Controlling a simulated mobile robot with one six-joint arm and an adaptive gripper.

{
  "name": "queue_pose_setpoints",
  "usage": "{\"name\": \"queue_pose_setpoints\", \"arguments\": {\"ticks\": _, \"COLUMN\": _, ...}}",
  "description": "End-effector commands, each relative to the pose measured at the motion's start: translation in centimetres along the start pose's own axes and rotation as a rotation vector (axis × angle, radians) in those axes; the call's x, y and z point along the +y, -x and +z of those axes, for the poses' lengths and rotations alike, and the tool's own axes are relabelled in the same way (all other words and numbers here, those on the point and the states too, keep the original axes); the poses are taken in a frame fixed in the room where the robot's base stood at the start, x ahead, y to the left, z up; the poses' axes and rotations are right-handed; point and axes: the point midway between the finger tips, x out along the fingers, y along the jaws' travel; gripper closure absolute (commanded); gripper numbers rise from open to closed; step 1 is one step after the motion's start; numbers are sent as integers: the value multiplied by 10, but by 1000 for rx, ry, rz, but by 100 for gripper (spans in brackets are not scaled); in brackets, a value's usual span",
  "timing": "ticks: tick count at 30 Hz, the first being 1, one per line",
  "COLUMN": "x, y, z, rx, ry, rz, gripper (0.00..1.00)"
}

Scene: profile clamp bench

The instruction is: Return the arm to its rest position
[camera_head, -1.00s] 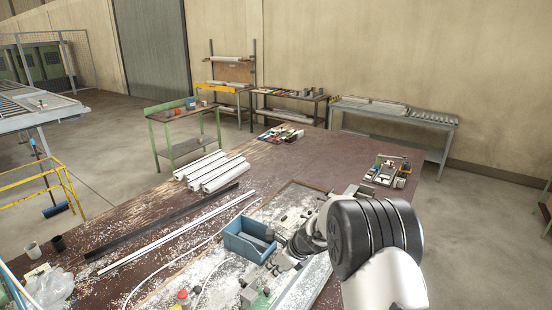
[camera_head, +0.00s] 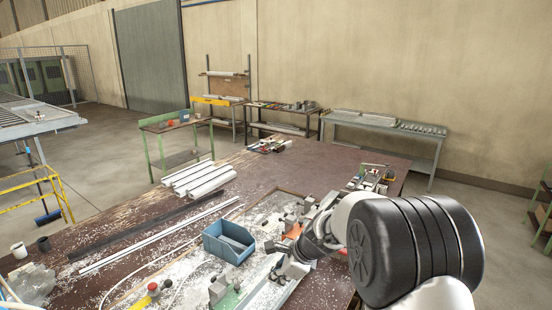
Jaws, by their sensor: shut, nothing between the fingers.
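My arm enters from the lower right, with a large black joint cover and white links. It reaches left over the work area of the brown bench (camera_head: 150,225). My gripper (camera_head: 297,252) is at the end of the grey wrist, above the clamp area and right of the blue bin (camera_head: 228,242). It is small and partly blends with the grey metal parts behind it. It looks shut, with nothing held. The fingertips are not clear in this view.
White profiles (camera_head: 198,180) lie stacked on the bench, with a long dark bar (camera_head: 130,230) and a thin white strip nearby. A red-topped button (camera_head: 153,288) is at the front. Small tools (camera_head: 368,180) lie at the far right corner. Side tables stand along the wall.

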Motion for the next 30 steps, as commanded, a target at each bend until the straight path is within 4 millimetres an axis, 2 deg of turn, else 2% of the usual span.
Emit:
{"name": "queue_pose_setpoints", "arguments": {"ticks": 5, "x": 27, "y": 41, "z": -5, "rx": 28, "ry": 254, "rz": -12, "gripper": 100}}
{"name": "queue_pose_setpoints", "arguments": {"ticks": 8, "x": 54, "y": 69, "z": -13, "rx": 58, "ry": 456, "rz": -13, "gripper": 100}}
{"name": "queue_pose_setpoints", "arguments": {"ticks": 12, "x": 104, "y": 105, "z": -33, "rx": 119, "ry": 765, "rz": -1, "gripper": 100}}
{"name": "queue_pose_setpoints", "arguments": {"ticks": 15, "x": 142, "y": 125, "z": -53, "rx": 171, "ry": 977, "rz": 14, "gripper": 100}}
{"name": "queue_pose_setpoints", "arguments": {"ticks": 19, "x": 195, "y": 142, "z": -85, "rx": 248, "ry": 1247, "rz": 51, "gripper": 100}}
{"name": "queue_pose_setpoints", "arguments": {"ticks": 24, "x": 259, "y": 149, "z": -132, "rx": 355, "ry": 1561, "rz": 122, "gripper": 100}}
{"name": "queue_pose_setpoints", "arguments": {"ticks": 27, "x": 286, "y": 148, "z": -155, "rx": 406, "ry": 1695, "rz": 166, "gripper": 100}}
{"name": "queue_pose_setpoints", "arguments": {"ticks": 30, "x": 303, "y": 147, "z": -171, "rx": 440, "ry": 1784, "rz": 204, "gripper": 100}}
